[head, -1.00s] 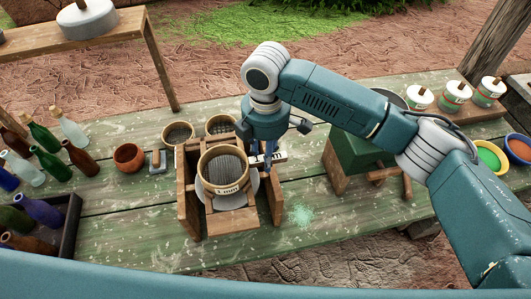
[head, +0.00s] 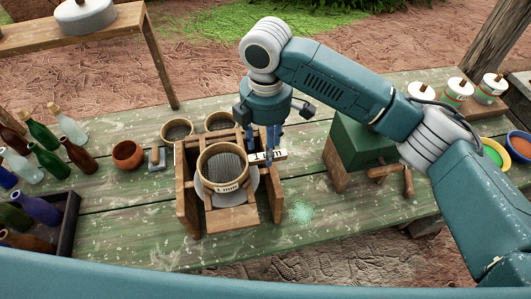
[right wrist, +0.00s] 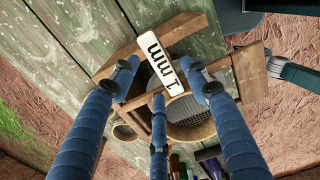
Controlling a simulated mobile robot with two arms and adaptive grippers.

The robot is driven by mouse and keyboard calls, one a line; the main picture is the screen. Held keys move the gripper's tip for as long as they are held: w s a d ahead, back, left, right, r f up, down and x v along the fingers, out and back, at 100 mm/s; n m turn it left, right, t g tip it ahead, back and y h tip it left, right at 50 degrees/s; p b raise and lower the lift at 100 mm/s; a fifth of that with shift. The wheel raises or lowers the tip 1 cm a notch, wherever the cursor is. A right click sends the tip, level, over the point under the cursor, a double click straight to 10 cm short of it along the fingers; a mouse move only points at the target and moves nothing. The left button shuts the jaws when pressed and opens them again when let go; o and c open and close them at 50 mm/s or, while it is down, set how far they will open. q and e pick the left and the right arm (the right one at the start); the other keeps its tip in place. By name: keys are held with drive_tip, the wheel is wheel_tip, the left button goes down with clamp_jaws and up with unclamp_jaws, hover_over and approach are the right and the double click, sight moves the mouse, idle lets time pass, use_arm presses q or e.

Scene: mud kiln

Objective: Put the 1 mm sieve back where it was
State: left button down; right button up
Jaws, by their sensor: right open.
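A round wooden-rimmed sieve (head: 222,178) with a grey mesh sits in a wooden frame (head: 188,205), over a pale round dish. A small label is on its front rim. A white tag reading "1 mm" (head: 272,155) is at the sieve's right side; the right wrist view shows the tag (right wrist: 160,64) beside the sieve mesh (right wrist: 188,110). My right gripper (head: 270,150) is open, its fingers spread around and above the tag. I cannot tell whether they touch it. My left gripper is not in view.
Two smaller sieves (head: 177,130) (head: 219,122) stand behind the frame. A clay pot (head: 128,155) and several bottles (head: 45,135) are on the left. A green box with a crank (head: 355,150) stands right of the frame. Pale powder (head: 300,212) lies on the table.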

wheel_tip(320, 180, up, 9)
drive_tip(key=b, duration=0.2)
idle(0.6)
